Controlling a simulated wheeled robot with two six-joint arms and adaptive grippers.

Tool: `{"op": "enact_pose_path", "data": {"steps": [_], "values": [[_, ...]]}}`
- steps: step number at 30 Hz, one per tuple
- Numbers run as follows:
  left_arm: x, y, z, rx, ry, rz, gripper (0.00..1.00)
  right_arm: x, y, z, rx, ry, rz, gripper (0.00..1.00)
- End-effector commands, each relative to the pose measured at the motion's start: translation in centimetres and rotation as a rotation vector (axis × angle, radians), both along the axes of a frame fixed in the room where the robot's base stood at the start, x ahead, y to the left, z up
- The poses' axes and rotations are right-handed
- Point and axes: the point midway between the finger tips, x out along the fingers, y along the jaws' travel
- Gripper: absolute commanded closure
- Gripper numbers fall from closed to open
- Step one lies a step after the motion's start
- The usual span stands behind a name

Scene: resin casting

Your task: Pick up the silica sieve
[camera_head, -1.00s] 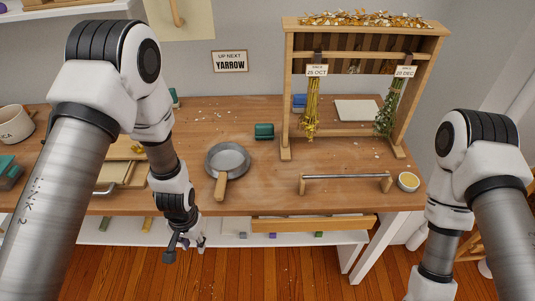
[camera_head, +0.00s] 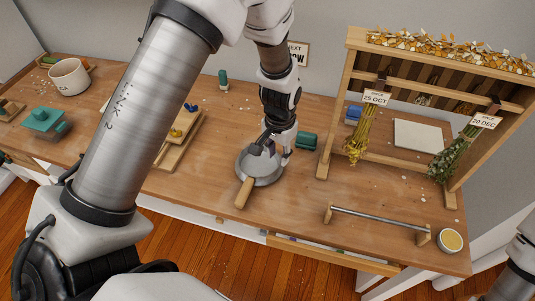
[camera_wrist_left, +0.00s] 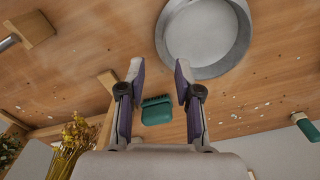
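The silica sieve (camera_head: 262,174) is a round, shallow grey pan with a wooden handle (camera_head: 243,192) that points toward the front edge of the worktable. It also shows at the top of the left wrist view (camera_wrist_left: 205,32), with its handle out of frame. My left gripper (camera_head: 272,154) is over the far side of the sieve in the head view and covers part of its rim. In the left wrist view its two fingers (camera_wrist_left: 157,82) are apart with nothing held between them. My right gripper is out of view; only part of that arm shows at the right edge.
A teal brush (camera_head: 306,140) lies just right of the sieve. A wooden drying rack (camera_head: 325,150) with hanging herb bundles stands further right. A metal bar on wooden posts (camera_head: 378,217) and a small yellow-filled bowl (camera_head: 450,240) are at the front right. Wooden boards (camera_head: 168,158) lie left.

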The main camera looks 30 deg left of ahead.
Motion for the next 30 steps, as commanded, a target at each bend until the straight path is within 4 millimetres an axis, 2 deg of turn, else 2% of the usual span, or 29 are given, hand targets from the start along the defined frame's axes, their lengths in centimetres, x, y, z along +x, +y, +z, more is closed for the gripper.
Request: {"op": "enact_pose_path", "data": {"steps": [8,11,15,22,24,25,30], "values": [[-0.3,0.3,-3.3,0.0,0.004,0.0,0.66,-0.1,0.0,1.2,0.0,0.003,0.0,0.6],[-0.6,0.6,-5.0,0.0,0.006,0.0,0.66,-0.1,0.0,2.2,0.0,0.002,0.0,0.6],[-0.6,0.6,-7.3,0.0,0.002,0.0,0.66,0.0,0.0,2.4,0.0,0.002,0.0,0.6],[-0.5,0.6,-7.7,0.0,0.0,0.0,0.66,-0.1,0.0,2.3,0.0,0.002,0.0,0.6],[-0.5,0.6,-7.7,0.0,0.0,0.0,0.91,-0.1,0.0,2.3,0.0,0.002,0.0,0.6],[-0.5,0.6,-7.7,0.0,0.0,0.0,1.0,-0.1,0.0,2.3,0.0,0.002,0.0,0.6],[-0.5,0.6,-7.7,0.0,0.001,0.0,1.0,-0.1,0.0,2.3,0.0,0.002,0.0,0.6]]}}
